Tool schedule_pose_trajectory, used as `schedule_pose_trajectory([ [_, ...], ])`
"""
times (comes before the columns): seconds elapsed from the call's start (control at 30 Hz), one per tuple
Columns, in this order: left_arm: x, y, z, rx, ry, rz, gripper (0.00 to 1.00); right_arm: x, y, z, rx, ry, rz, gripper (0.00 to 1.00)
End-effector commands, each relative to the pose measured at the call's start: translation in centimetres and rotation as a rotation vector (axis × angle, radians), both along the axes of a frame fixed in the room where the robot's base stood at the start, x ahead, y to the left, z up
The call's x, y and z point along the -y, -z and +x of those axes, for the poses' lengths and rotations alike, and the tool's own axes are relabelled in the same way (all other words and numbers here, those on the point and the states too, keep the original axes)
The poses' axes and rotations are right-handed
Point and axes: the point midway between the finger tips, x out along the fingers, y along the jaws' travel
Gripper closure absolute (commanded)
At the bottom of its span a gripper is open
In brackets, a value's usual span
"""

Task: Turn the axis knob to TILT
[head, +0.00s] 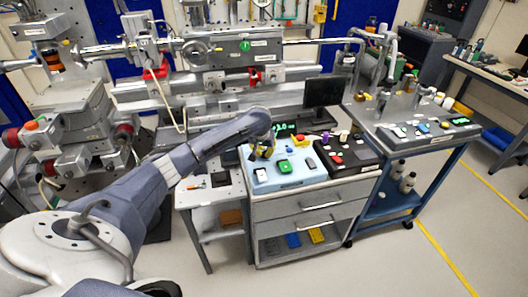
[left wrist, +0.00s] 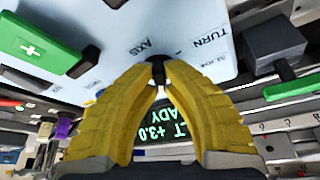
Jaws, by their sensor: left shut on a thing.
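The axis knob (left wrist: 157,72) is a small dark knob on a pale blue control panel (left wrist: 170,22), beside printed "AXIS" lettering in the left wrist view. My left gripper (left wrist: 158,66) has its two yellow fingers closed on it. In the head view the left gripper (head: 263,151) is at the back left of the panel (head: 262,181), and the knob is hidden there. I cannot read which position the knob points to. A dark display (left wrist: 160,135) shows green text including "+3.0". My right gripper is not in view.
In the head view, a yellow-and-red emergency stop (head: 300,141) and a black box (head: 345,155) stand close to the gripper. A monitor (head: 323,93) is behind.

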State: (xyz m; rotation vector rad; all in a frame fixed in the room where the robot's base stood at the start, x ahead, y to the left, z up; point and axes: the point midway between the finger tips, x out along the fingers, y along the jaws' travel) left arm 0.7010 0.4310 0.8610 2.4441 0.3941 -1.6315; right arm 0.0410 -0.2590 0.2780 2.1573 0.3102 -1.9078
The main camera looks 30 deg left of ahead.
Motion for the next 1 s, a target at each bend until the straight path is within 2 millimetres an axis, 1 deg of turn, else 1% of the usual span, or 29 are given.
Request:
schedule_pose_trajectory([
  [0.3, 0.14, 0.03, 0.05, -0.001, -0.118, -0.001, 1.00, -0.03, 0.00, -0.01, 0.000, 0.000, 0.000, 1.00],
  [0.87, 0.08, 0.02, 0.04, -0.001, -0.145, -0.001, 1.00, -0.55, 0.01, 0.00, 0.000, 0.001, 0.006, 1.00],
  [0.9, 0.08, 0.03, 0.04, -0.001, -0.145, -0.001, 0.88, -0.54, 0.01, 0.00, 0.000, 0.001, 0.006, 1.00],
  [1.0, 0.08, 0.02, 0.04, -0.001, -0.145, -0.001, 0.77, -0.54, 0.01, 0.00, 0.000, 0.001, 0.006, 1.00],
])
